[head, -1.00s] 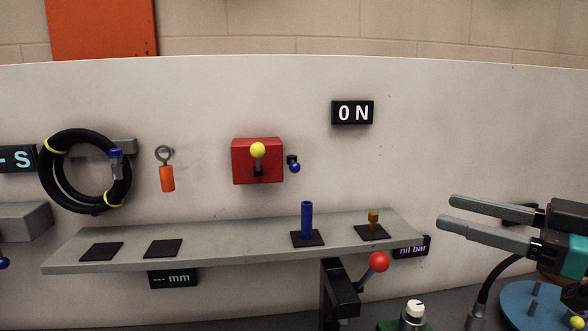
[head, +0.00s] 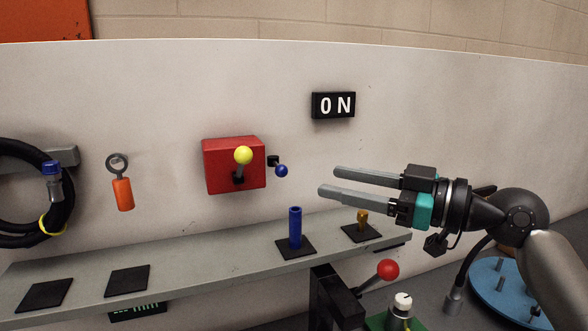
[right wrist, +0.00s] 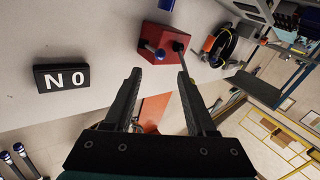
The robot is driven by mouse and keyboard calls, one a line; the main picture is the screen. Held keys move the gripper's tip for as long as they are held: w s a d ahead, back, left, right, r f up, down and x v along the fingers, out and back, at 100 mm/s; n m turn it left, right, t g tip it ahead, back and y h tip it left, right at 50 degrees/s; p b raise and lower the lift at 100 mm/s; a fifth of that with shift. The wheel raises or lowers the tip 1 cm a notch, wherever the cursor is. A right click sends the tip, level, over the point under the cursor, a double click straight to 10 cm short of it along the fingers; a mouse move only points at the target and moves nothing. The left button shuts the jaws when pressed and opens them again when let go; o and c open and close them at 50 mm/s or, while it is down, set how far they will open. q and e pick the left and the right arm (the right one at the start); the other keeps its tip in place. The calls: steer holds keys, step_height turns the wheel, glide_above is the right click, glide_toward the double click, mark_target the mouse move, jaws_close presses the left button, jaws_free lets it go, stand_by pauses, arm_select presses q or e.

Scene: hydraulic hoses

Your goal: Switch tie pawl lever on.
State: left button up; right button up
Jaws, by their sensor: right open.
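A red box (head: 234,165) on the white wall panel carries a lever with a yellow ball (head: 243,155). A small black mount at its right side bears a short lever with a blue ball (head: 281,170). No label naming the tie pawl lever is readable. A black sign (head: 333,105) reads "ON" above and right of the box. My right gripper (head: 328,180) is open and empty, its fingers pointing left, to the right of the blue ball and apart from it. In the right wrist view the red box (right wrist: 160,35) and blue ball (right wrist: 160,54) appear beyond the open fingers.
A grey shelf (head: 190,248) below holds a blue cylinder (head: 295,228) and a small brass piece (head: 362,217). A red-ball lever (head: 387,270) stands under its right end. An orange tag (head: 123,194) and black hose (head: 22,228) hang at left.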

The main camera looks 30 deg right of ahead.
mark_target(287, 171)
steer(key=p+x, duration=0.1)
steer(key=x, duration=0.5)
steer(key=shift+w+a+r, duration=0.1)
steer(key=shift+w+a, duration=0.05)
steer(key=shift+w, duration=0.05)
arm_select(q)
steer(key=shift+w+a+r+p, duration=0.25)
steer(key=shift+w+r, duration=0.1)
steer(key=shift+r, duration=0.25)
steer(key=shift+w+a+r+p, duration=0.1)
steer(key=shift+w+r+p, duration=0.2)
steer(key=shift+r, duration=0.25)
arm_select(e)
steer(key=shift+x, duration=1.05)
jaws_close()
